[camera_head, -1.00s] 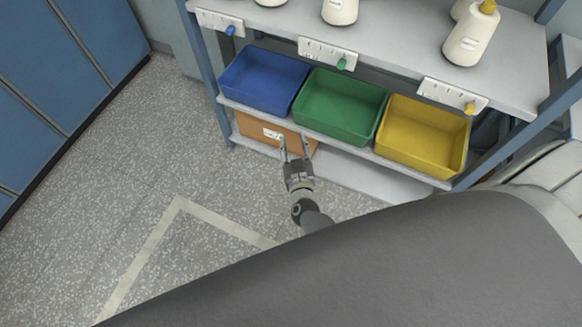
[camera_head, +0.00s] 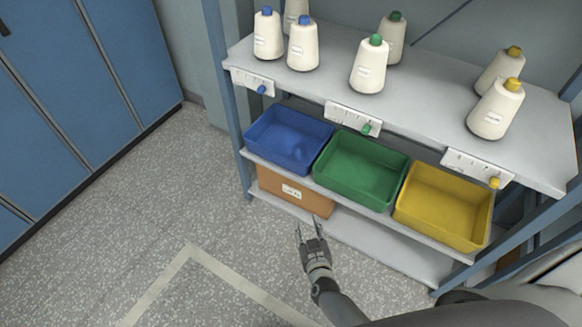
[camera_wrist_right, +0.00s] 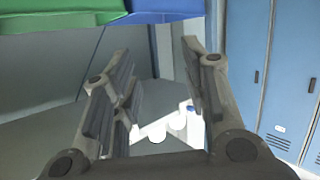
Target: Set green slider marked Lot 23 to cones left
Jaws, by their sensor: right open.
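The green slider (camera_head: 366,129) sits near the right end of a white scale plate (camera_head: 343,117) on the front edge of the upper shelf, above the green bin. The plate's marks are too small to read. Two cones with green tops (camera_head: 368,66) stand on the shelf above it; I cannot read their labels. My right gripper (camera_head: 308,228) is open and empty, well below the slider and in front of the lower shelf. Its spread fingers also show in the right wrist view (camera_wrist_right: 160,90). My left gripper is out of view.
Blue (camera_head: 262,90) and yellow (camera_head: 494,183) sliders sit on neighbouring plates. Blue (camera_head: 290,140), green (camera_head: 360,172) and yellow (camera_head: 443,206) bins stand on the middle shelf. A cardboard box (camera_head: 320,205) is below. Blue lockers (camera_head: 90,60) stand left; the floor between is clear.

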